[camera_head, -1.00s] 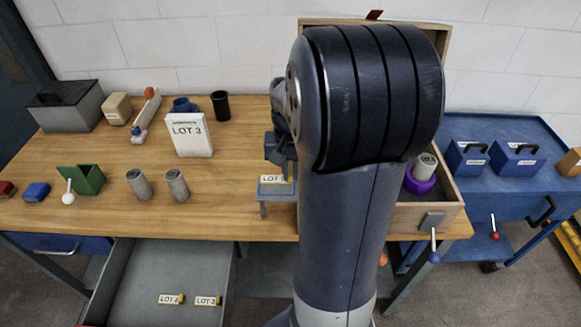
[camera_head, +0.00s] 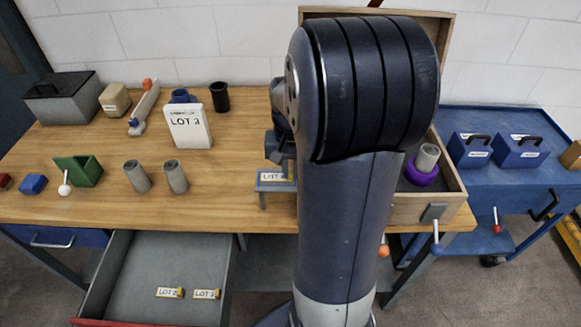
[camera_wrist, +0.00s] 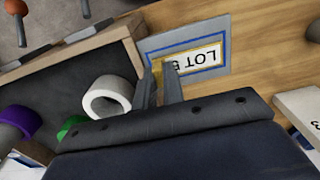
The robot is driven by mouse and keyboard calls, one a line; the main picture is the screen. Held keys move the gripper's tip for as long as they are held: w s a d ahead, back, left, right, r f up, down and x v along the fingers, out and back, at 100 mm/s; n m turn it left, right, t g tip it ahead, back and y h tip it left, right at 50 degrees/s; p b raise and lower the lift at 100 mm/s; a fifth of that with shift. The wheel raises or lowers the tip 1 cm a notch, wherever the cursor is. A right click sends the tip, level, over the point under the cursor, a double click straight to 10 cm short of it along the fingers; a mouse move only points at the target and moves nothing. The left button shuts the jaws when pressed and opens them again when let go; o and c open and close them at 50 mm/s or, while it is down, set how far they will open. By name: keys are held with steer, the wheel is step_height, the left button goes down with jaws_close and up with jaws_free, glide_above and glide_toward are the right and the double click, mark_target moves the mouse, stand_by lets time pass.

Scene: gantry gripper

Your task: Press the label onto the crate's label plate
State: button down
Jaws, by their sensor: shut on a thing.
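A white label reading LOT 5 (camera_wrist: 198,62) lies over a grey label plate (camera_wrist: 226,71) with a blue outline in the wrist view. The label sits within the blue outline and looks about parallel to it. I cannot tell whether it touches the plate. My gripper (camera_wrist: 162,76) is shut on the yellow tab at the label's end. In the head view, the plate (camera_head: 264,188) stands at the table's front edge, left of a wooden crate (camera_head: 452,200).
The crate holds a purple ring (camera_head: 420,173) and a grey cylinder. An open drawer (camera_head: 150,310) below holds two labels with yellow tabs. A LOT 3 card (camera_head: 188,128), two grey cylinders and a green holder (camera_head: 85,170) stand on the table to the left.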

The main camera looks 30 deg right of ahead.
steer(key=shift+f, duration=0.25)
stand_by(0.3)
steer(key=c, duration=1.4)
jaws_free()
steer(key=shift+c, duration=0.2)
steer(key=shift+o, duration=0.5)
steer(key=o, duration=0.4)
steer(key=shift+r, duration=0.15)
step_height(320, 180, up, 7)
steer(key=p, duration=0.5)
steer(key=shift+p, duration=0.35)
